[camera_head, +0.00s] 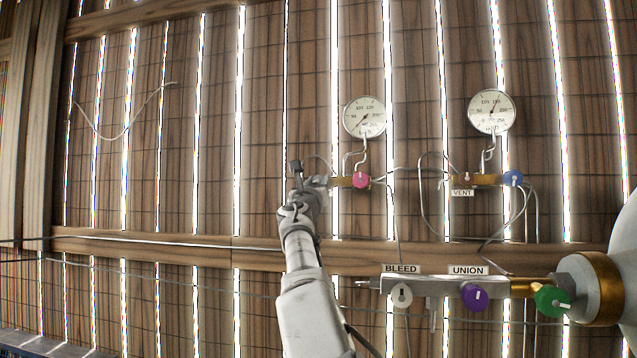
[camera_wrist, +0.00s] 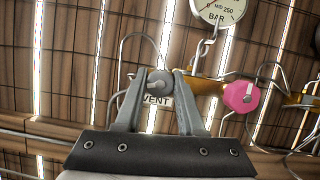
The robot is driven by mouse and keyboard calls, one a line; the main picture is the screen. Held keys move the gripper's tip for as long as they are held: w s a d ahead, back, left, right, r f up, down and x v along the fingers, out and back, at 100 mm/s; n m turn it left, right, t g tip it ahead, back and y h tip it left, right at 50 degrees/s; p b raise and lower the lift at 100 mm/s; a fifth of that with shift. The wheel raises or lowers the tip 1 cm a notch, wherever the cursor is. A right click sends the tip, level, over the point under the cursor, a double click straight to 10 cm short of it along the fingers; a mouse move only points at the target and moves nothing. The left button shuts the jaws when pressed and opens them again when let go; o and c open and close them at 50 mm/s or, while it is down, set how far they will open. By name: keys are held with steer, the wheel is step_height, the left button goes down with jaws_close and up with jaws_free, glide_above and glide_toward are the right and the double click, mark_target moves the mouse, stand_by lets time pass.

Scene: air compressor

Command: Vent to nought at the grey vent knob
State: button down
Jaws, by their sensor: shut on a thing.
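The grey vent knob (camera_wrist: 160,82) sits between my fingertips in the wrist view, above a white VENT label (camera_wrist: 157,100). My gripper (camera_wrist: 160,84) is shut on it, one finger on each side. In the head view my gripper (camera_head: 316,183) is at the left end of the left brass block, where the arm mostly hides the knob. A round gauge (camera_head: 365,117) stands above this block; its needle points to the lower left.
A pink knob (camera_head: 361,180) is close right of my gripper. Further right are a second gauge (camera_head: 491,112) and a blue knob (camera_head: 513,178). Below are a white BLEED knob (camera_head: 401,296), a purple UNION knob (camera_head: 474,296) and a green knob (camera_head: 552,300). Thin pipes run between them.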

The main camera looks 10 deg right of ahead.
steer(key=shift+m+g+h, duration=0.4)
steer(key=shift+m+h, duration=0.7)
steer(key=shift+m, duration=1.1)
steer(key=c, duration=0.5)
jaws_free()
steer(key=shift+s+a+f+b, duration=0.15)
steer(key=shift+s+f+b, duration=0.2)
steer(key=shift+b, duration=0.35)
steer(key=b+v, duration=1.5)
steer(key=v, duration=0.1)
steer(key=shift+s+a, duration=0.2)
steer(key=shift+s, duration=0.1)
